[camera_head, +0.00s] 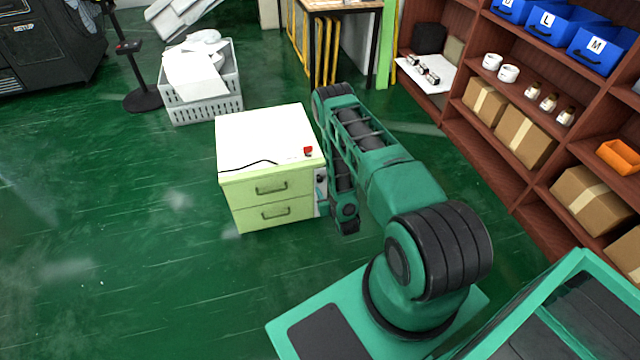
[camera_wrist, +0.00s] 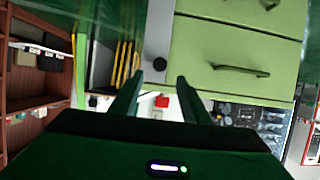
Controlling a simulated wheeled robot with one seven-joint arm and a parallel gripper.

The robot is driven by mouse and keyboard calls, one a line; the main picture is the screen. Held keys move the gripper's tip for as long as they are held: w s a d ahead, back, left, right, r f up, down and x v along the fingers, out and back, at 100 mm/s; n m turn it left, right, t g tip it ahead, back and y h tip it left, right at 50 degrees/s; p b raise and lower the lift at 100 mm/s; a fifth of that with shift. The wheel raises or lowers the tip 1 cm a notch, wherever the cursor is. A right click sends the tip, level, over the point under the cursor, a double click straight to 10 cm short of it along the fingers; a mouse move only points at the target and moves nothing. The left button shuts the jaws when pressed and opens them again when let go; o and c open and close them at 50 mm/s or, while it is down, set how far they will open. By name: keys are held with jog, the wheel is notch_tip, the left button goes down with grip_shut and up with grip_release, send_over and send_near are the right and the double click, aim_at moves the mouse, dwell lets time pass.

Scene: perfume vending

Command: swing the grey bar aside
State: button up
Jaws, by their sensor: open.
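The pale green two-drawer cabinet (camera_head: 268,190) stands on the floor left of my arm in the head view. A light grey upright bar (camera_wrist: 157,32) runs along the drawer fronts' edge in the wrist view, where the cabinet appears upside down. A round black knob (camera_wrist: 159,63) sits on the bar. In the head view the bar (camera_head: 322,207) is a narrow strip at the cabinet's right front edge, partly hidden by my arm. My gripper (camera_wrist: 160,75) is open, its fingertips either side of the knob's line; I cannot tell if they touch it.
A red button (camera_head: 308,151) and a black cable lie on the cabinet's white top. Drawer handles (camera_head: 270,187) stick out in front. A brown shelf (camera_head: 490,150) stands at right, a white basket (camera_head: 205,105) behind. The floor at left is clear.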

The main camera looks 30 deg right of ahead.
aim_at(320, 181)
jog(key=x, duration=0.9)
grip_shut()
